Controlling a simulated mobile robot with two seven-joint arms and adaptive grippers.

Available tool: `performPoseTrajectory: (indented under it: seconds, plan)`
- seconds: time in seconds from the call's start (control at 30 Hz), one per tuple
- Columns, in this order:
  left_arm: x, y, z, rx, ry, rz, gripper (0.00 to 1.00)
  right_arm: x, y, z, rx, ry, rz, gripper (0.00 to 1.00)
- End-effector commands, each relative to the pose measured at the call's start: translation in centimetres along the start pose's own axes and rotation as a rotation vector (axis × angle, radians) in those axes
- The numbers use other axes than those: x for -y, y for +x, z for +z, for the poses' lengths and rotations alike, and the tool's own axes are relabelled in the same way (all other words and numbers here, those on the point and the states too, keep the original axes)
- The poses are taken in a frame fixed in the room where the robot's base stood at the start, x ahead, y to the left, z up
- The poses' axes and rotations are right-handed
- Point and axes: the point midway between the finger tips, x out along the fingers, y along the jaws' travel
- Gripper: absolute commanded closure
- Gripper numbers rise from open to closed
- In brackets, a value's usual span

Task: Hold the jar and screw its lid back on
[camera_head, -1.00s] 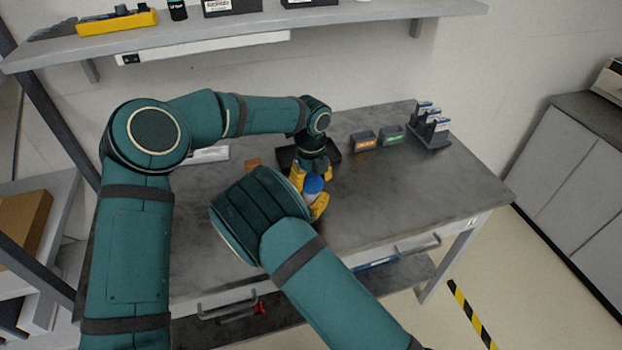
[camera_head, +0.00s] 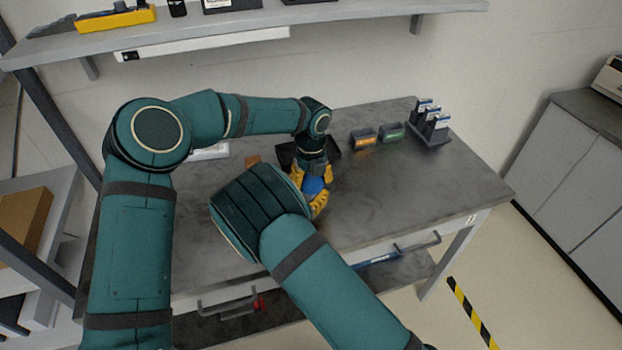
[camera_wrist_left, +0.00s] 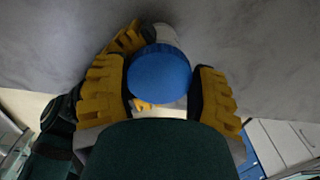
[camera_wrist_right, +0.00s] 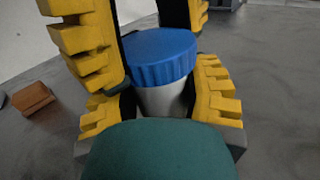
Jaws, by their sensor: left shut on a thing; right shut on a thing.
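The jar's blue lid (camera_head: 313,186) sits on top of the pale jar body (camera_wrist_right: 165,98), which shows best in the right wrist view. My left gripper (camera_head: 312,174) comes down from above, with its yellow fingers shut on both sides of the lid. The lid also shows between those fingers in the left wrist view (camera_wrist_left: 160,73). My right gripper (camera_wrist_right: 162,105) is shut around the jar body just below the lid. In the head view my right wrist hides most of the jar. Whether the lid's thread is engaged cannot be seen.
A black tray (camera_head: 287,155) lies behind the jar, with a small brown block (camera_head: 253,160) to its left. Orange-labelled (camera_head: 363,139) and green-labelled (camera_head: 391,133) boxes and a stand with several upright items (camera_head: 430,128) are at the back right. The table's right side is clear.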

Motion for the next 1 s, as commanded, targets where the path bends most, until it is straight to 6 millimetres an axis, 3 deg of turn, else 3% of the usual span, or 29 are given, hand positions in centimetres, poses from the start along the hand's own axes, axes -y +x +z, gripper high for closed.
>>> performPoseTrajectory:
  seconds: [0.3, 0.5, 0.67, 0.97, 1.0]
  plan:
    - [0.18, 0.04, -0.07, -0.003, 0.600, -0.001, 0.52, -0.01, 0.00, -0.02, -0.001, 0.000, 0.001, 1.00]
    - [0.26, 0.02, -0.14, -0.002, 0.909, 0.000, 0.52, -0.01, 0.00, -0.03, -0.001, 0.000, 0.000, 1.00]
    - [0.29, 0.01, -0.17, -0.003, 1.012, 0.000, 0.52, 0.00, 0.00, -0.03, -0.001, 0.000, 0.000, 1.00]
    - [0.29, 0.01, -0.17, -0.002, 1.021, 0.000, 0.52, 0.00, 0.00, -0.04, -0.001, -0.001, 0.000, 1.00]
    - [0.29, 0.01, -0.17, -0.002, 1.020, 0.000, 0.23, 0.00, 0.00, -0.04, -0.001, 0.000, 0.000, 1.00]
